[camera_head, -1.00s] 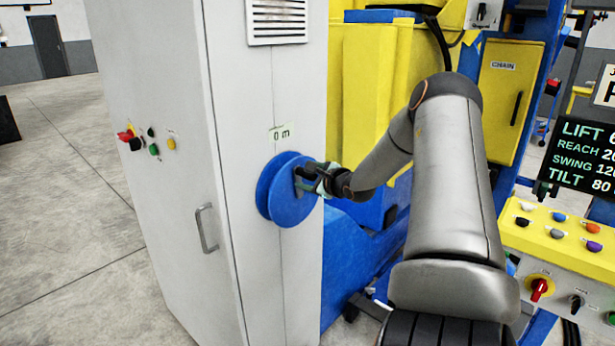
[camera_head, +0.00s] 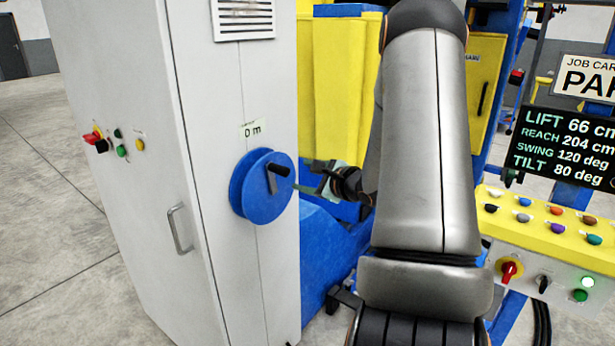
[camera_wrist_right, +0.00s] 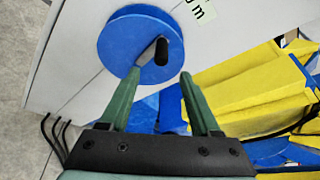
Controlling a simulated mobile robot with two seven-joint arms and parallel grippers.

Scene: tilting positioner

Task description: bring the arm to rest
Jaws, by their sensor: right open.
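My right gripper (camera_head: 318,180) is open and empty, just right of a blue reel (camera_head: 250,198) on the side of a grey cabinet. The reel has a black crank handle (camera_head: 280,169). In the right wrist view my gripper's green fingers (camera_wrist_right: 158,88) are spread, with the blue reel (camera_wrist_right: 120,42) and its handle (camera_wrist_right: 161,52) beyond them. The fingers look apart from the handle. My right arm covers the middle of the head view and hides part of the yellow and blue machine (camera_head: 338,85). My left gripper is not in view.
The grey cabinet (camera_head: 130,210) stands at left with a door handle (camera_head: 180,229) and a "0 m" label (camera_head: 252,129). At right are a yellow button panel (camera_head: 550,232) and a display (camera_head: 565,150) reading lift 66 cm, tilt 80 deg. Open floor (camera_head: 45,240) lies at left.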

